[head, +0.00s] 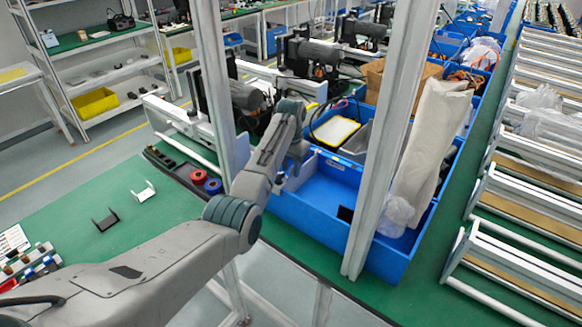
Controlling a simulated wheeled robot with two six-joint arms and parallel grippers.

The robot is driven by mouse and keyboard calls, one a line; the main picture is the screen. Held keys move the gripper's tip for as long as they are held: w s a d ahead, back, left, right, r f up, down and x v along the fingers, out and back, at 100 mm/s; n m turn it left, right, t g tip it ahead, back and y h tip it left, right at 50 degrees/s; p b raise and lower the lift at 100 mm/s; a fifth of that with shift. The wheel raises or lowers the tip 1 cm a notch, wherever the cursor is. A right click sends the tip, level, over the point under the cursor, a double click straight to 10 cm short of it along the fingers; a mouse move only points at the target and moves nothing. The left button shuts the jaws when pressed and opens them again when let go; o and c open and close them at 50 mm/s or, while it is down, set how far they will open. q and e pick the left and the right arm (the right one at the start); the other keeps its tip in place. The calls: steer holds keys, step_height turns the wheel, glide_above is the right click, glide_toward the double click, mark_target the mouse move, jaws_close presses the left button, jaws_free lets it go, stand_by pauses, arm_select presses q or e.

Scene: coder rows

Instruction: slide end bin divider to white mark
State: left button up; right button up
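The blue end bin (310,226) stands on the green bench and has an empty blue floor on its left side. A low blue divider (338,167) crosses the bin behind that empty part, with a small light patch on its face. I cannot tell whether that patch is the white mark. My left arm comes in from the lower left and bends down over the bin's left wall. My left gripper (290,176) is at the bin's left edge, small and partly hidden by my arm. Its fingers are too unclear to show whether they touch anything. My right gripper is out of view.
Grey upright posts (388,140) stand before and left of the bin. A tall cream roll (428,140) and clear plastic (395,215) fill its right side. A yellow-white tray (335,131) lies behind the divider. Red and blue rings (199,177) sit on the left bench.

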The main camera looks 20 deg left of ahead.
arm_select(q)
steer(key=shift+d, duration=0.1)
steer(key=shift+r, duration=0.25)
step_height(320, 180, up, 10)
steer(key=b, duration=0.3)
steer(key=shift+r, duration=0.15)
